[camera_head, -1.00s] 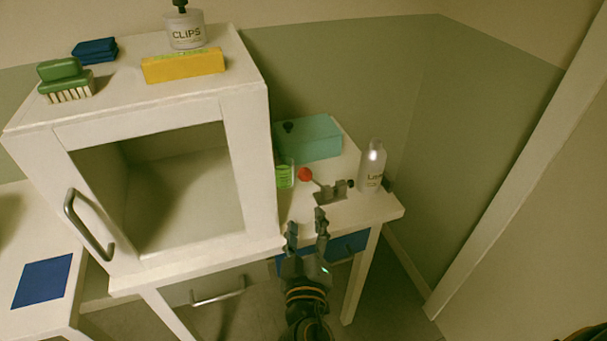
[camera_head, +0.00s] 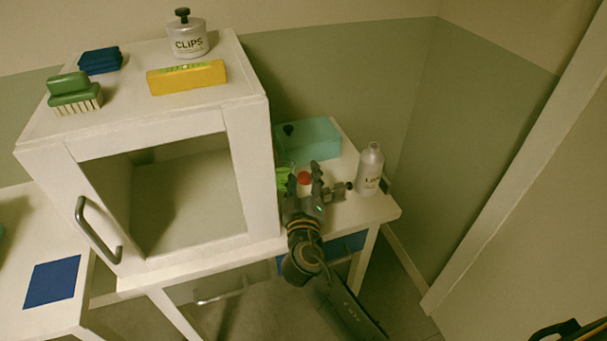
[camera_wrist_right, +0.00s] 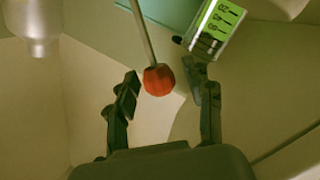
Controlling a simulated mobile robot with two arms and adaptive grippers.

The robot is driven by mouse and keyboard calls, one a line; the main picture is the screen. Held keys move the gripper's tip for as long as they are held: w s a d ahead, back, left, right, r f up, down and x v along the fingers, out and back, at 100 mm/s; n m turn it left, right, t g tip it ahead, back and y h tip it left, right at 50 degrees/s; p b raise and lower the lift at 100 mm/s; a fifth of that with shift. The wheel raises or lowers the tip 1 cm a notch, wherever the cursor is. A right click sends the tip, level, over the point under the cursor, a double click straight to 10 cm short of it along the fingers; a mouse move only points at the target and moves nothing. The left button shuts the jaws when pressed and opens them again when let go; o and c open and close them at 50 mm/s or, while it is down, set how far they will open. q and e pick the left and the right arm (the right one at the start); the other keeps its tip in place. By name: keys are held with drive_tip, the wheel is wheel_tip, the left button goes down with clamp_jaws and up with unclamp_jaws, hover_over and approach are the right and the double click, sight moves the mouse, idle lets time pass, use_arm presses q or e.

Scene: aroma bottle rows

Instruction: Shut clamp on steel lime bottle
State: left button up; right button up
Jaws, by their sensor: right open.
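The steel lime bottle (camera_head: 370,170) stands upright at the right end of the small white side table. It also shows at the upper left of the right wrist view (camera_wrist_right: 38,25). The grey clamp (camera_head: 338,192) sits just left of the bottle, partly hidden by my right gripper. Its red knob (camera_head: 304,178) shows between my fingers, and in the right wrist view the knob (camera_wrist_right: 158,80) ends a thin rod. My right gripper (camera_head: 304,175) is open, a finger on each side of the knob, with no clear contact. My left gripper is not in view.
The white cabinet (camera_head: 255,165) rises left of my right arm.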

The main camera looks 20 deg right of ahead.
drive_tip(key=shift+w, duration=0.1)
clamp_jaws()
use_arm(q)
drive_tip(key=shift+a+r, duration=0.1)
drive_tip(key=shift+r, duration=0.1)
use_arm(e)
drive_tip(key=shift+d+r, duration=0.1)
drive_tip(key=shift+d, duration=0.05)
